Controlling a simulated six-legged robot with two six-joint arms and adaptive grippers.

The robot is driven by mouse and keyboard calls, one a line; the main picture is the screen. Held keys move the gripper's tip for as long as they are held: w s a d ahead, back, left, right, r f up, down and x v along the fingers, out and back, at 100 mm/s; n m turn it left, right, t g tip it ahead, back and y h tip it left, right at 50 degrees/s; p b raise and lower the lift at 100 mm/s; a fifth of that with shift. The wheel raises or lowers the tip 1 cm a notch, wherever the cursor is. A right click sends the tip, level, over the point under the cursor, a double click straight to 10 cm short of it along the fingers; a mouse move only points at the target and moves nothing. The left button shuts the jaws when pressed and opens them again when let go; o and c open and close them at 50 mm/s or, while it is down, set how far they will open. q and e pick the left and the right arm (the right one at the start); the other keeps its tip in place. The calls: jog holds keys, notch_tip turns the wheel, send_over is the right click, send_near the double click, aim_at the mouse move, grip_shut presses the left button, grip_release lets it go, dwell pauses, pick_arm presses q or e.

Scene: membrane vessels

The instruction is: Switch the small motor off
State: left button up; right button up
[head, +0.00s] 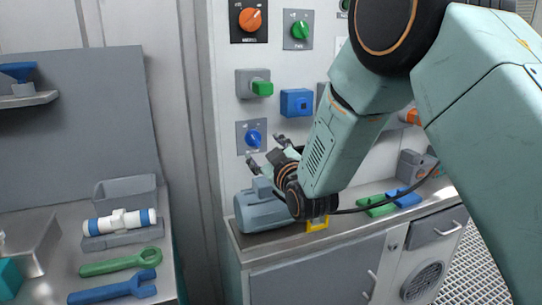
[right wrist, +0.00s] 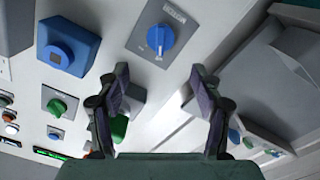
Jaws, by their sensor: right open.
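A blue rotary knob (head: 254,139) sits on a grey plate on the white panel, above a blue-grey motor (head: 262,210) that lies on the bench. The plate's lettering is too small to read for certain. In the right wrist view the knob (right wrist: 160,38) is ahead of and above the fingertips, apart from them. My right gripper (head: 266,150) is open and empty, with its fingers pointing at the panel near this knob; both fingers show in the right wrist view (right wrist: 162,95). My left gripper does not show.
An orange knob (head: 251,19), a green knob (head: 299,30), a green lever knob (head: 262,89) and a blue box (head: 296,102) are mounted higher on the panel. Green (head: 122,262) and blue (head: 112,288) wrenches lie on the left bench. My right arm hides part of the panel.

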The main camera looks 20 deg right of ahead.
jog(key=s, duration=0.3)
jog(key=shift+s, duration=0.2)
jog(key=shift+d, duration=0.1)
jog(key=s+f+m+g, duration=0.25)
jog(key=s+f, duration=0.35)
jog(key=f, duration=0.3)
jog(key=s+f+m+g, duration=0.1)
jog(key=s+f+g, duration=0.35)
jog(key=f, duration=0.35)
jog(key=s+f+m+g, duration=0.2)
jog(key=s+f+g, duration=0.1)
jog(key=s+f, duration=0.5)
jog(key=s+f+g, duration=0.4)
jog(key=s+f, duration=0.3)
jog(key=s, duration=0.6)
jog(key=s+d+f+m+g, duration=0.1)
jog(key=s+f+g, duration=0.3)
jog(key=s, duration=0.9)
notch_tip(320, 180, down, 3)
jog(key=shift+s+f+h, duration=0.15)
jog(key=shift+s+h, duration=0.15)
jog(key=shift+s, duration=0.05)
